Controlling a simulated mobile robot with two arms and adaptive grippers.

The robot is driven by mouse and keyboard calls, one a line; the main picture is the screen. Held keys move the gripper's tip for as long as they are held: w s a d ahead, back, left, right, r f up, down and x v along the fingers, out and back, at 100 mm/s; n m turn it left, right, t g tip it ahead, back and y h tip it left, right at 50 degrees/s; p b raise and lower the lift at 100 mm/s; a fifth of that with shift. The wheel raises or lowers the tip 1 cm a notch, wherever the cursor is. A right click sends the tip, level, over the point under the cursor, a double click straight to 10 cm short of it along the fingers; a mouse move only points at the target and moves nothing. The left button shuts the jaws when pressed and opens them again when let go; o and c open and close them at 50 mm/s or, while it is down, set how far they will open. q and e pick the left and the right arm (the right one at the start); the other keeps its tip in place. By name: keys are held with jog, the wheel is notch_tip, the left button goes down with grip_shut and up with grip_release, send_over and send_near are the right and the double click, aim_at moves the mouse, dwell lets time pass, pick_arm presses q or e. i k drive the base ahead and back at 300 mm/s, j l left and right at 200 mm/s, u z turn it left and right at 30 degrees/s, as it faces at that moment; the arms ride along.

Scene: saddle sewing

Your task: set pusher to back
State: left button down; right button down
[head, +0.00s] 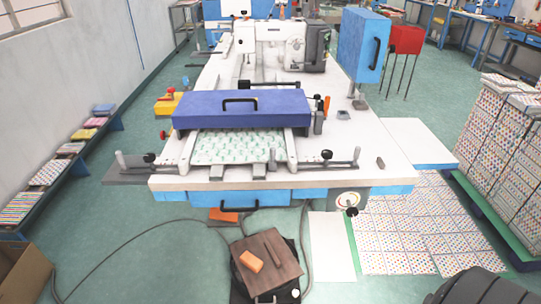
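The sewing machine's white table (370,150) fills the middle of the head view. A dark blue block with a black handle (241,108) lies across it, over the back part of a green-and-white patterned sheet (240,150). A metal rail with black knobs (235,170) runs along the front edge. A black bar (268,85) sits just behind the blue block. The white sewing head (268,42) stands farther back. I cannot tell for sure which part is the pusher. Neither gripper is in view.
A blue box with a handle (363,45) stands at the table's right. Stacks of dotted sheets (500,130) stand at far right. A low bench (75,165) with fabric piles lines the left wall. A dark stool (265,265) with an orange block stands in front, with cables on the floor.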

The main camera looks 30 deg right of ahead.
aim_at(272, 163)
jog(key=i+j, duration=0.15)
jog(key=j, duration=0.25)
jog(key=i+j, duration=0.15)
jog(key=j, duration=0.25)
jog(key=i+j, duration=0.15)
jog(key=j, duration=0.25)
